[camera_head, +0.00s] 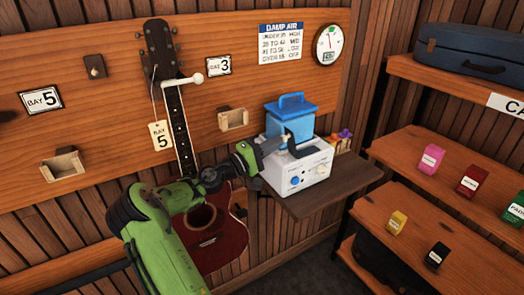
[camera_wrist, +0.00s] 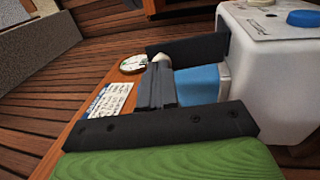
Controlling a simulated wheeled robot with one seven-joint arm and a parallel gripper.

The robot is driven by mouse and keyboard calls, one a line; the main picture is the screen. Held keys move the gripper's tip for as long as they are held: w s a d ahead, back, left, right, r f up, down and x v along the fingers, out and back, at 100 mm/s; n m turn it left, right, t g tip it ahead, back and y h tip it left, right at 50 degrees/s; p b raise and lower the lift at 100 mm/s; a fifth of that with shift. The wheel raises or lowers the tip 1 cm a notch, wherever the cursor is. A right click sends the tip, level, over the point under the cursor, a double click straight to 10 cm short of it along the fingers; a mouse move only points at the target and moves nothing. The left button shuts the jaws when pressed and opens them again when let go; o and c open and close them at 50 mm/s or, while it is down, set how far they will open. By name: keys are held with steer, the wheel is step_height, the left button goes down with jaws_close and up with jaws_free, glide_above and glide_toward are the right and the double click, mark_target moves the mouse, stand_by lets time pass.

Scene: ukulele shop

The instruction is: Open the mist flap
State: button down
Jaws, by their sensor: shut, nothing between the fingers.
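The humidifier (camera_head: 308,173) is a white box with a blue knob on its front and a blue tank (camera_head: 288,117) with a handle on top. In the wrist view its white body (camera_wrist: 272,75) fills the right and the blue tank (camera_wrist: 196,85) shows behind my fingers. In the wrist view the fingers (camera_wrist: 158,75) are together; contact is unclear.
The humidifier stands on a brown wall shelf (camera_head: 340,183). A ukulele (camera_head: 215,235) hangs left, behind my arm. A round gauge (camera_head: 328,45) and a damp-air chart (camera_head: 281,42) are on the wall above. Shelves with small coloured boxes (camera_head: 430,158) stand at right.

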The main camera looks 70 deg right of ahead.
steer(key=shift+r, duration=0.1)
steer(key=r+p, duration=0.1)
steer(key=p, duration=0.1)
steer(key=t+y+p, duration=0.1)
steer(key=shift+s+d+r+p, duration=0.35)
steer(key=shift+s+d+p, duration=0.05)
steer(key=shift+s+d+r+t+y+p, duration=0.15)
steer(key=shift+s+d+t+y+p, duration=0.2)
steer(key=shift+p, duration=0.6)
steer(key=shift+w+f, duration=0.1)
steer(key=shift+f, duration=0.1)
